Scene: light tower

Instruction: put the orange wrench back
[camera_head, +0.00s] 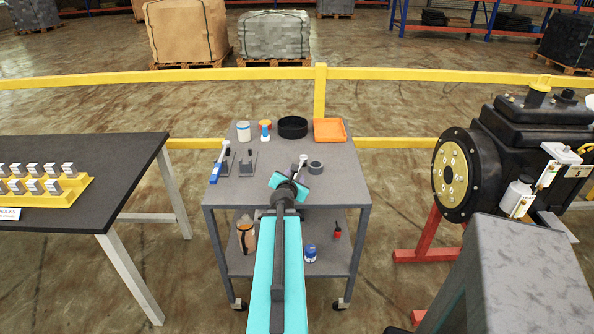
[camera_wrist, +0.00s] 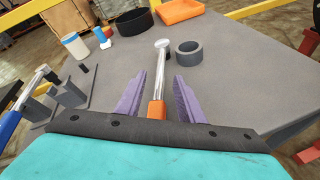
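The orange wrench (camera_wrist: 157,109) shows in the wrist view between my two fingers, with an orange handle, a silver shaft and a round silver head. Its lower end is hidden behind the dark front edge of my gripper. My gripper (camera_wrist: 160,82) has purple fingers set apart, with gaps visible on both sides of the wrench. In the head view the silver wrench head (camera_head: 303,159) sticks out beyond my gripper (camera_head: 290,183), over the grey cart. A dark stand (camera_head: 248,162) without a wrench is left of my gripper, beside a stand holding a blue-handled wrench (camera_head: 216,168).
The cart top (camera_head: 340,188) also carries a grey ring (camera_head: 316,167), a black ring (camera_head: 293,127), an orange tray (camera_head: 330,130) and a white cup (camera_head: 243,131). A dark table (camera_head: 110,150) stands left and a black machine (camera_head: 500,150) right. The cart's right front is clear.

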